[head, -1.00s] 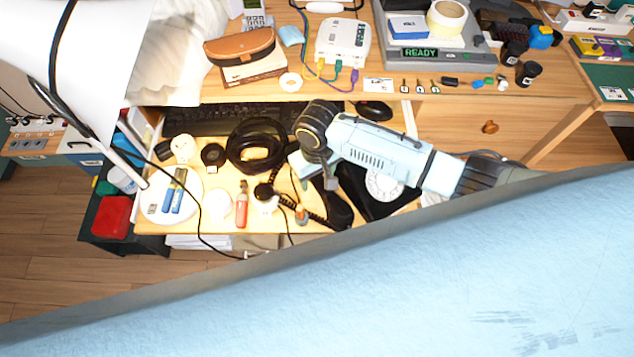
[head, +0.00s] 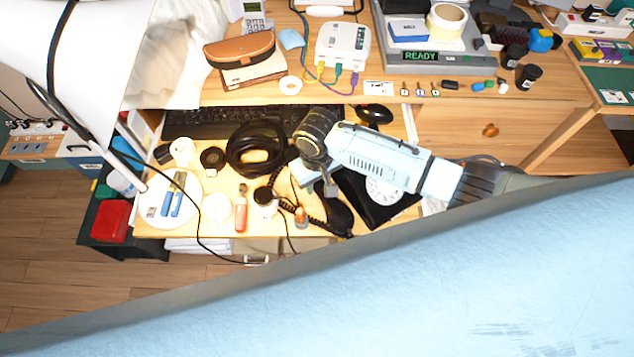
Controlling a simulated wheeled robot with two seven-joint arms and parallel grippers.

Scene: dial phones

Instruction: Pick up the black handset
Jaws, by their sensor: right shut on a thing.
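The black handset (head: 337,218) is an elongated dark shape near the front edge of the pulled-out shelf. It lies left of the black dial phone (head: 365,208) with its white dial (head: 383,190). My right gripper (head: 330,190) reaches down over the handset's upper part and is shut on it. The fingers and wrist hide part of the handset, and my arm covers part of the phone. I cannot tell whether the handset is clear of the shelf. A coiled black cord (head: 291,206) runs at its left. My left gripper is not in view.
The shelf (head: 285,227) also holds a black cable coil (head: 257,148), a keyboard (head: 225,123), a white plate (head: 155,209) with blue items, and a red-bodied tool (head: 241,215). A white lamp (head: 60,50) blocks the upper left. The desk above carries a router (head: 343,47).

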